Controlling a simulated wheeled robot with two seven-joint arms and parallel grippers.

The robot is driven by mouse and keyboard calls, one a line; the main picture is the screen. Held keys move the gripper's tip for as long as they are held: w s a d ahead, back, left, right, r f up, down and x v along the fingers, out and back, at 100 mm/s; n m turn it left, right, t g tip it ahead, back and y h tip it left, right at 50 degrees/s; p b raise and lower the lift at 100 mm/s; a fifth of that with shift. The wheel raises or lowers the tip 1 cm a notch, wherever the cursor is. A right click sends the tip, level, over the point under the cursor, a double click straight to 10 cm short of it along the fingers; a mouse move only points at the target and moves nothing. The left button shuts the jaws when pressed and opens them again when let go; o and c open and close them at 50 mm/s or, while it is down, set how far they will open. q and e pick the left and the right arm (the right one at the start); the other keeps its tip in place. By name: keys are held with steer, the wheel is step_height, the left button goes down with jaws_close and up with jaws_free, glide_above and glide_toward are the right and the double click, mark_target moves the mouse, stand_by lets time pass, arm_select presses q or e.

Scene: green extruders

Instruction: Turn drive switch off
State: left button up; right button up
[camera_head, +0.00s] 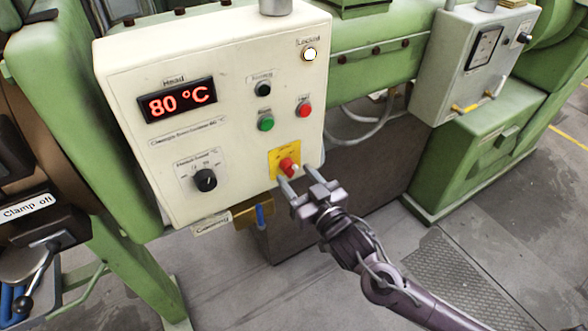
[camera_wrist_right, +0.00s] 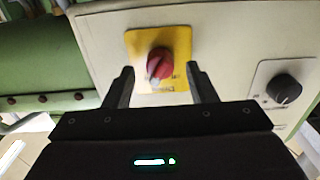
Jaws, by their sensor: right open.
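The drive switch (camera_head: 288,167) is a red rotary knob on a yellow plate (camera_head: 276,153) at the lower right of the cream control box. My right gripper (camera_head: 300,178) is open at the front of this knob, coming from the lower right. In the right wrist view the red knob (camera_wrist_right: 160,63) lies between the two open fingers (camera_wrist_right: 161,80), with a gap on each side. I cannot tell from the pictures how far the fingertips are from the plate. My left gripper does not show.
The control box (camera_head: 225,60) also carries a red 80 °C display (camera_head: 178,101), a black knob (camera_head: 205,180), green (camera_head: 266,123) and red (camera_head: 304,110) buttons, and a lit white lamp (camera_head: 310,54). A blue-handled valve (camera_head: 260,215) hangs below. A grey box (camera_head: 470,65) stands right.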

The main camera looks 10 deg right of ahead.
steer(key=shift+x, duration=0.9)
steer(key=shift+c, duration=0.4)
steer(key=c, duration=0.9)
steer(key=shift+n, duration=0.3)
steer(key=n+p, duration=0.1)
steer(key=n, duration=0.9)
steer(key=shift+n, duration=1.6)
